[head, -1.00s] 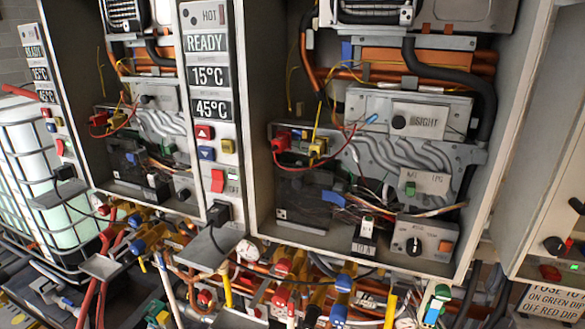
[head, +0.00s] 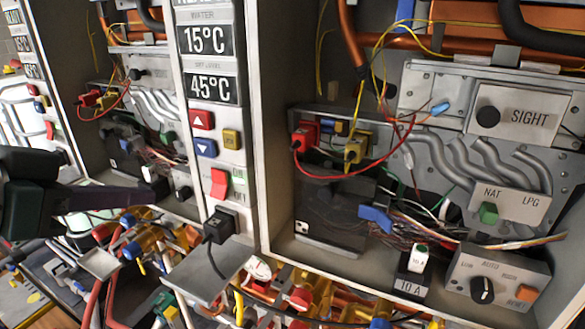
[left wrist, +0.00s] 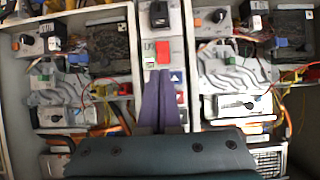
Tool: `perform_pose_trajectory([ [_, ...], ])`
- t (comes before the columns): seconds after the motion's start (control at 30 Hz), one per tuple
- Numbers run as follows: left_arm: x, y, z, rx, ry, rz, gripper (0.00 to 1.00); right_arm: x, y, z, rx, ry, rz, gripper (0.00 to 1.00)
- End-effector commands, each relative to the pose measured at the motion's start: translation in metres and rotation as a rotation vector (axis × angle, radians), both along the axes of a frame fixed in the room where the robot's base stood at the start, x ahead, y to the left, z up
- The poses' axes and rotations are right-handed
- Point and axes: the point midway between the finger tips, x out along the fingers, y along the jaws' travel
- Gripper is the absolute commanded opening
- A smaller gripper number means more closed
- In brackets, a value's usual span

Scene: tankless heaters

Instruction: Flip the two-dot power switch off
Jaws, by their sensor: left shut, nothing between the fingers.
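A red rocker switch (head: 219,183) sits low on the middle white control panel, below the red and blue arrow buttons. It also shows in the left wrist view (left wrist: 162,52), upside down. Its on or off position is not clear, and no dots are readable on this panel now. My left gripper (head: 150,194) comes in from the left edge, dark with purple fingers, in front of the left heater. In the left wrist view its closed, empty fingers (left wrist: 161,72) point at the panel, near the red switch; contact is not visible. My right gripper is out of view.
A black plug (head: 220,225) and a grey plate (head: 207,268) stick out below the switch. A yellow button (head: 231,139) and a blue button (head: 205,149) are above it. Open heaters with wires flank the panel. Pipes and valves crowd below.

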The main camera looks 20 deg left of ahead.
Motion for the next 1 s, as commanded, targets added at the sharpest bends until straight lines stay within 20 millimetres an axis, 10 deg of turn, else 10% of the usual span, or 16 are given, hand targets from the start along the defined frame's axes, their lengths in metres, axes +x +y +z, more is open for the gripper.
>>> perform_pose_trajectory([
  [1.0,0.115,-0.009,-0.066,0.001,0.000,0.000,0.00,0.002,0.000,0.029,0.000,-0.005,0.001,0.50],
])
